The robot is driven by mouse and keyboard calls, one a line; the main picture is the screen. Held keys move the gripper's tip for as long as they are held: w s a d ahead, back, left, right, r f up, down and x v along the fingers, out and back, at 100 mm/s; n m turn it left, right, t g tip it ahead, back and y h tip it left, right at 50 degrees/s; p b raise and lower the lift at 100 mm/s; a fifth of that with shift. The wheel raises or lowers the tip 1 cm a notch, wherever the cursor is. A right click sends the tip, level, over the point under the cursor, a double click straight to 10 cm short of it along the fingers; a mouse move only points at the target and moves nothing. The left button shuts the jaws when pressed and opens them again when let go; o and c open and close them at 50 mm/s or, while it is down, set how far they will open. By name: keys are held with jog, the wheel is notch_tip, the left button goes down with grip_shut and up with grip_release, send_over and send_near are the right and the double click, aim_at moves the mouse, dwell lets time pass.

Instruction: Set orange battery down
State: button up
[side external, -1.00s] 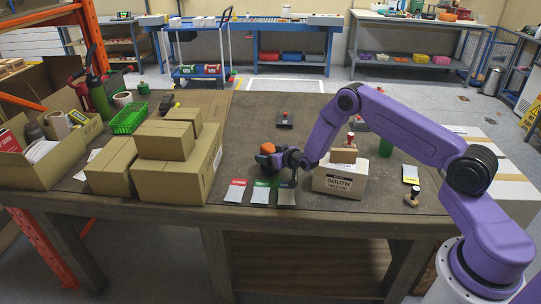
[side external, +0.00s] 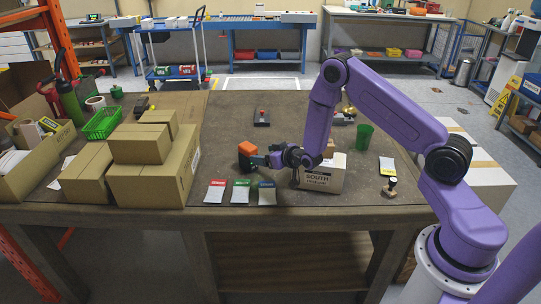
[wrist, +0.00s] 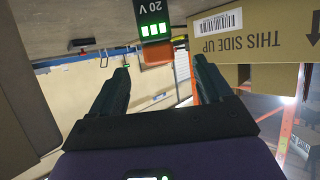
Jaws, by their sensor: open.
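The orange battery (side external: 247,148) has an orange top and a dark body. It stands upright on the dark mat, left of my gripper (side external: 262,160). In the wrist view, where the table is at the top, the battery (wrist: 153,30) shows its "20 V" label and lit green bars. My gripper (wrist: 160,72) is open, with its two dark fingers apart. The battery is beyond the fingertips and lined up with the gap between them, with no visible contact. The battery's far side is hidden.
Red, green and blue-topped cards (side external: 239,193) lie in front of my gripper. A box marked SOUTH (side external: 322,177) stands just right, under my arm. Stacked cartons (side external: 140,145) stand to the left. Bare mat (side external: 225,125) lies behind the battery.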

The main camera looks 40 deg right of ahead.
jog(key=shift+v, duration=1.15)
jog(key=s+a+r+n+g+y, duration=0.2)
jog(key=s+a+r, duration=0.1)
jog(key=a, duration=0.4)
jog(key=s+a+r+n+g+y, duration=0.1)
jog(key=s+a+r+n+g, duration=0.1)
jog(key=s+a+r, duration=0.3)
jog(key=s+a+r+n+g+y, duration=0.1)
jog(key=s+a+r+n+g, duration=0.2)
jog(key=s+a, duration=0.55)
jog(key=s+d+r+n+g+h, duration=0.1)
jog(key=s+d+r+n+g, duration=0.1)
jog(key=s, duration=1)
jog(key=s+d+r+n+g+h, duration=0.2)
jog(key=s+d, duration=0.5)
jog(key=s, duration=0.6)
notch_tip(320, 180, up, 2)
jog(key=shift+r+n+g+h, duration=0.1)
jog(key=shift+n+g+h, duration=0.2)
jog(key=shift+n+g, duration=0.65)
jog(key=shift+d, duration=0.1)
